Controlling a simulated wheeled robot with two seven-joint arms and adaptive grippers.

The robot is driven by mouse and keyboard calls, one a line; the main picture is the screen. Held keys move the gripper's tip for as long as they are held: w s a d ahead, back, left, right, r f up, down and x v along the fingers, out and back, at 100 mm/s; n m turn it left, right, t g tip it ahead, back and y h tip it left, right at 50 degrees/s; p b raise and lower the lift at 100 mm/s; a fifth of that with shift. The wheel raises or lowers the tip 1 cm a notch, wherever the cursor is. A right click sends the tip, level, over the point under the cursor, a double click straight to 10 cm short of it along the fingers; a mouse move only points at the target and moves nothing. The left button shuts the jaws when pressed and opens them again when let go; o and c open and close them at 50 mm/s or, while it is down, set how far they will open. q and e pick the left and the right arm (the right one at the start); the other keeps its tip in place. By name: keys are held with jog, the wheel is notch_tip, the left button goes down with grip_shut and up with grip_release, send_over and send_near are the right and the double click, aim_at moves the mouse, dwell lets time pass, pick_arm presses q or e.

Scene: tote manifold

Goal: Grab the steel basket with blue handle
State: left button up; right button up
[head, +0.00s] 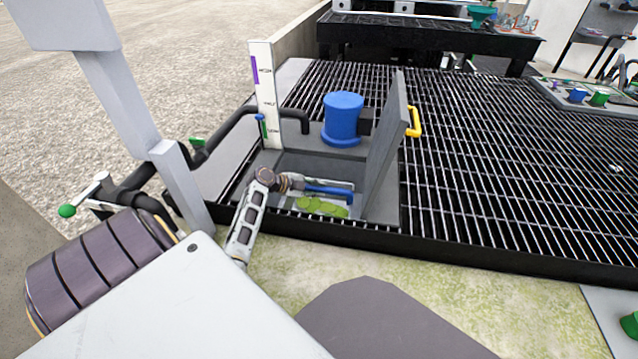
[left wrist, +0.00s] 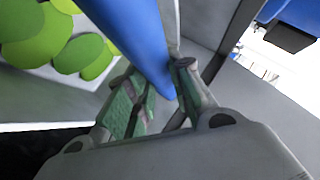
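The steel basket (head: 350,185) sits in the open grey compartment in the head view, with its long blue handle (head: 330,190) lying across it. The basket's body is mostly hidden. My left gripper (head: 296,182) reaches in at the near left end of the handle. In the left wrist view, the blue handle (left wrist: 130,35) runs down toward the space between my left gripper's fingertips (left wrist: 162,88). The fingers stand apart on either side of it; whether either touches is unclear. My right gripper is out of view.
Green discs (head: 320,208) lie beside the handle. The raised grey lid (head: 385,145) with a yellow handle (head: 414,122) stands at the compartment's right. A blue cylinder (head: 343,115) stands behind. A white marked post (head: 265,95) rises at the left. Black grating (head: 490,160) extends right.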

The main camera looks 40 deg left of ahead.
pick_arm(q)
grip_shut()
jog(key=shift+r, duration=0.1)
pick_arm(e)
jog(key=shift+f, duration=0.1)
